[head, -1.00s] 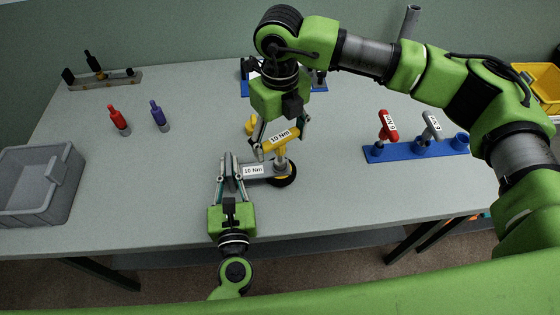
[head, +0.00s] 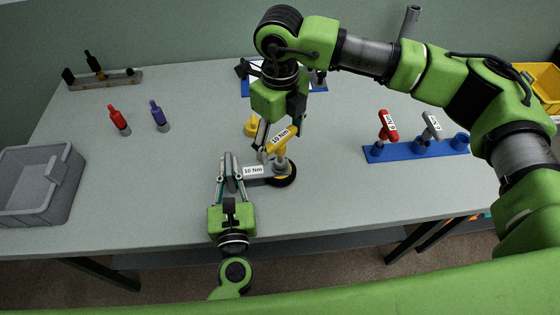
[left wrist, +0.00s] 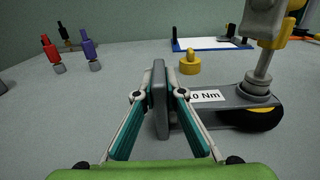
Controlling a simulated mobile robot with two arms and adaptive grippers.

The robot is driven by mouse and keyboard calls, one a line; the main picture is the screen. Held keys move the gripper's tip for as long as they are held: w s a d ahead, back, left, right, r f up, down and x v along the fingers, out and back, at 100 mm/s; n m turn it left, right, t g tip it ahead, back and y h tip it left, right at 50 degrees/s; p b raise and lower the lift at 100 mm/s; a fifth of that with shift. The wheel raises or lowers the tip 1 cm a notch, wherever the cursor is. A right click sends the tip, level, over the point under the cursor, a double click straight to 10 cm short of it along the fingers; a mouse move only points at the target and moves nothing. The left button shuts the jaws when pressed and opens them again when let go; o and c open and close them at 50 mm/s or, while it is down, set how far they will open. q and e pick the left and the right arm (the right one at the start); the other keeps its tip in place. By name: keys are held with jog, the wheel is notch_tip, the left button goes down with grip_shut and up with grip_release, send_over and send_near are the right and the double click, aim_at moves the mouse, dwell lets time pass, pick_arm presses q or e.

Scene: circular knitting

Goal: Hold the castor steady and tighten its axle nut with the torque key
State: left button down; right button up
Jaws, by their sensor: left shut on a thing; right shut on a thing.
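The castor has a grey bracket labelled 10 Nm (head: 254,170) and a black wheel with a yellow hub (head: 286,178). It lies on the table. My left gripper (head: 231,170) is shut on the upright grey plate at its left end, seen closely in the left wrist view (left wrist: 160,98). The yellow torque key (head: 281,145), also labelled 10 Nm, stands upright over the wheel end of the bracket. My right gripper (head: 283,134) is shut on its handle from above. In the left wrist view the key's shaft (left wrist: 261,72) meets the bracket top; the nut itself is hidden.
A yellow knobbed piece (head: 252,127) stands behind the castor. A blue rack (head: 385,153) holds a red key (head: 388,125) and a grey key (head: 432,126) at right. Red (head: 118,119) and purple (head: 158,115) bottle-shaped pieces and a grey bin (head: 65,190) are at left.

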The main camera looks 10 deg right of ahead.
jog(key=shift+r, duration=0.1)
jog(key=shift+r, duration=2.45)
jog(key=n, duration=0.3)
jog(key=r+n, duration=0.1)
jog(key=n, duration=0.5)
jog(key=r+n, duration=0.1)
jog(key=n, duration=0.2)
jog(key=shift+f, duration=0.15)
jog(key=shift+f, duration=2.2)
jog(key=shift+f, duration=1.15)
